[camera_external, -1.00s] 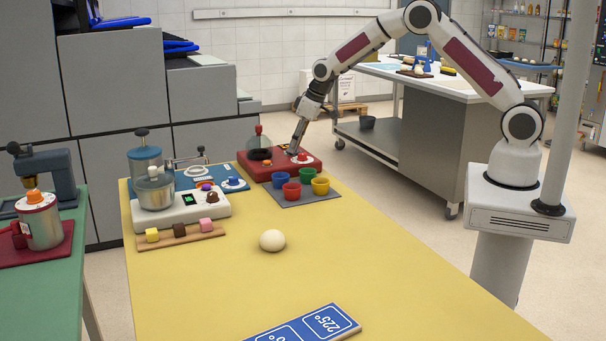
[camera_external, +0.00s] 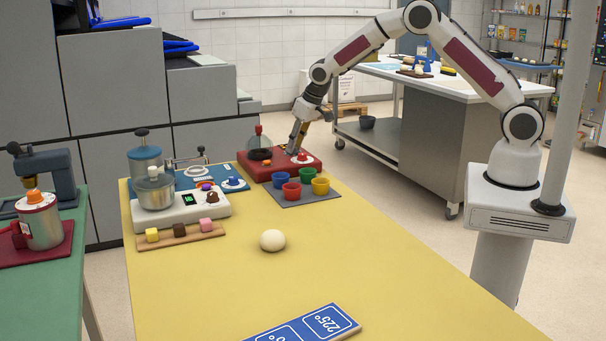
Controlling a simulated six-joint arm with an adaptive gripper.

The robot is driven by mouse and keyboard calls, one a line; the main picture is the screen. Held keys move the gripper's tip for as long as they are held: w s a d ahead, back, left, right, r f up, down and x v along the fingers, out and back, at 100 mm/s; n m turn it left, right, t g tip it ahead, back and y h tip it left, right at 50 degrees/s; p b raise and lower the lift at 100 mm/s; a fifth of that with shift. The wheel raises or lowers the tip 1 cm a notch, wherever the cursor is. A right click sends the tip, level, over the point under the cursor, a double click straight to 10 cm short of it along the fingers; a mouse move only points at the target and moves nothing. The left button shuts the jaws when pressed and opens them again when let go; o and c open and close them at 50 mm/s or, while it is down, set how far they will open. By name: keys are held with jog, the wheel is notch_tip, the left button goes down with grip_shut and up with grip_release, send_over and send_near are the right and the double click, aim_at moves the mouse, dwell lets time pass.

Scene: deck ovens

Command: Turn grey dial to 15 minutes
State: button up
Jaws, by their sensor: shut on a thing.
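My gripper (camera_external: 295,147) points down over the right part of a red unit (camera_external: 281,170) at the far end of the yellow table. It is shut, its fingertips right at the red knob (camera_external: 302,157) on a pale round dial plate (camera_external: 308,162). The fingers cover part of that area, so the exact grip is hard to see. I cannot make out a clearly grey dial or any minute marks at this size. A blue unit (camera_external: 214,173) to the left has its own pale dial with a blue knob (camera_external: 234,181).
Several coloured cups stand on a grey mat (camera_external: 312,202) just in front of the red unit. A white unit (camera_external: 180,214) with a pot, a wooden strip (camera_external: 182,237) with coloured cubes and a pale ball (camera_external: 272,240) are nearer. The table's right middle is clear.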

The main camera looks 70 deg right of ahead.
jog(key=shift+m+h, duration=0.3)
jog(key=shift+m, duration=0.4)
jog(key=o, duration=1.1)
jog(key=shift+r, duration=0.1)
jog(key=v, duration=1.1)
jog(key=shift+r, duration=0.35)
jog(key=shift+s+a, duration=0.1)
jog(key=shift+s, duration=0.05)
